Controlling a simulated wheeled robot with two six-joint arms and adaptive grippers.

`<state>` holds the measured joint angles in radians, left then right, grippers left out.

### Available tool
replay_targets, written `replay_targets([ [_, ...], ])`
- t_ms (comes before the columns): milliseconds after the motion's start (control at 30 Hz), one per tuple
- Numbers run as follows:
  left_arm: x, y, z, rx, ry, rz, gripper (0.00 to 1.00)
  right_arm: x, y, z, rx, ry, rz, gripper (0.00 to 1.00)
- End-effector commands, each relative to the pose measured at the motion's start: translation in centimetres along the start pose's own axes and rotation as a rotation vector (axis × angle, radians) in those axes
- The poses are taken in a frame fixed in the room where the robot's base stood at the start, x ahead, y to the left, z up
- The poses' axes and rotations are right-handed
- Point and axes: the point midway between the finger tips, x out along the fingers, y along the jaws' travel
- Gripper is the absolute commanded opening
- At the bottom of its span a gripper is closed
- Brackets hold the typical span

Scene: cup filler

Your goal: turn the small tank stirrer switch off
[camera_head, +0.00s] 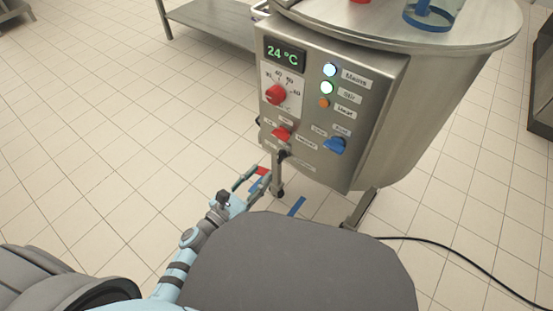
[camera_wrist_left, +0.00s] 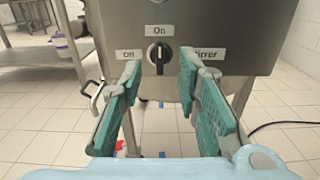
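The stirrer switch is a black knob (camera_wrist_left: 159,57) on the lower front of the steel tank's control panel. Its white mark stands upright toward the "On" label (camera_wrist_left: 158,30); an "Off" label (camera_wrist_left: 128,54) is at its left. In the head view the black knob (camera_head: 283,155) shows small at the panel's lower edge. My left gripper (camera_head: 258,183) is below and in front of it. In the left wrist view its two green-padded fingers (camera_wrist_left: 160,82) are apart, one on each side below the knob, with nothing between them. My right gripper is not in view.
The panel (camera_head: 365,100) also has a 24 °C display (camera_head: 284,52), a red dial (camera_head: 276,94), a red switch (camera_head: 282,133), a blue switch (camera_head: 335,145) and lit indicators, including green Stir (camera_head: 327,88). Tank legs stand below. A black cable (camera_head: 470,262) crosses the tiled floor.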

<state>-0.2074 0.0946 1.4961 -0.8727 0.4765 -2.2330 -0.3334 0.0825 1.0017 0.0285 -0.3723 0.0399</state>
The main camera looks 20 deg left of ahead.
Motion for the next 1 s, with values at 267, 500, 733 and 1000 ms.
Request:
replay_targets([
  [267,7.0,0.0,-0.2,-0.005,0.000,0.002,0.30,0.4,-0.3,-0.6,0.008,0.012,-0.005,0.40],
  [500,8.6,0.0,-0.1,-0.005,0.002,0.002,0.30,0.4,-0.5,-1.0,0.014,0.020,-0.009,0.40],
  [733,8.6,0.1,-0.1,-0.005,0.002,0.002,0.22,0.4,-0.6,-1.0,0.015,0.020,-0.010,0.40],
  [1000,8.6,0.1,-0.1,-0.005,0.002,0.002,0.00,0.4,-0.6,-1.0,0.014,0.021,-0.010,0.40],
])
